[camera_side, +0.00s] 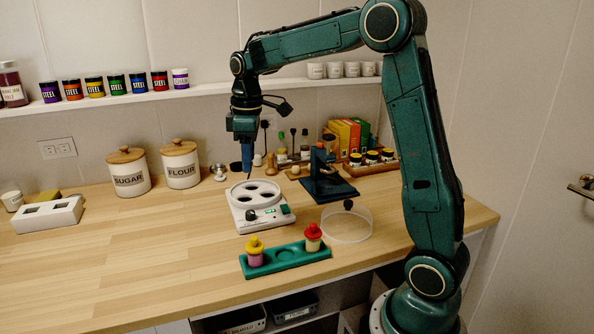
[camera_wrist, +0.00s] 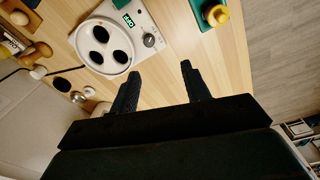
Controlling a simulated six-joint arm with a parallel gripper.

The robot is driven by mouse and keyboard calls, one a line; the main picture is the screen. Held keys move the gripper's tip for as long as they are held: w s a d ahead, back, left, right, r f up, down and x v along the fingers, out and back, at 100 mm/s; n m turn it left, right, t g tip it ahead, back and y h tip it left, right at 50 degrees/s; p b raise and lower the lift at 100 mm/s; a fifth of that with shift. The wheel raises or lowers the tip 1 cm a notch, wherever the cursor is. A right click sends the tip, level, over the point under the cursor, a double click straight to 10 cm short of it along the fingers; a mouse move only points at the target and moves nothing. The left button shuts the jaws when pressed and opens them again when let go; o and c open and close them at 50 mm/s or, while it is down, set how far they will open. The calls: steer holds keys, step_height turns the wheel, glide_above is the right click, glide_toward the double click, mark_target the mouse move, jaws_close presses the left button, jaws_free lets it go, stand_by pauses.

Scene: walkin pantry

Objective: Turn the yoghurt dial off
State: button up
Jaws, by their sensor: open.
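The white yoghurt maker (camera_side: 262,205) stands on the wooden counter, with several round wells in its top. Its dark dial (camera_side: 251,215) is on the front panel, beside a small lit green display (camera_side: 285,208). In the wrist view the dial (camera_wrist: 149,40) shows a pale pointer mark, and the display (camera_wrist: 128,20) is too small to read surely. My gripper (camera_side: 247,172) points down above the back of the yoghurt maker, apart from it. In the wrist view my gripper (camera_wrist: 159,72) is open and empty, with the dial beyond the fingertips.
A teal rack (camera_side: 286,260) with a yellow-lidded jar (camera_side: 255,252) and a red-lidded jar (camera_side: 313,237) stands in front. A clear round cover (camera_side: 347,222) and a dark stand (camera_side: 325,185) are on the right. Canisters (camera_side: 181,163) stand back left; the counter's left front is clear.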

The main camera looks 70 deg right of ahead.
mark_target(250, 212)
steer(key=shift+n+g, duration=0.3)
steer(key=shift+n, duration=0.1)
steer(key=w+d+f, duration=0.2)
steer(key=shift+w+d+f, duration=0.3)
steer(key=shift+d+f, duration=0.05)
steer(key=shift+f, duration=0.05)
steer(key=shift+f, duration=0.15)
step_height(250, 212, down, 14)
steer(key=shift+r, duration=0.25)
steer(key=c, duration=1)
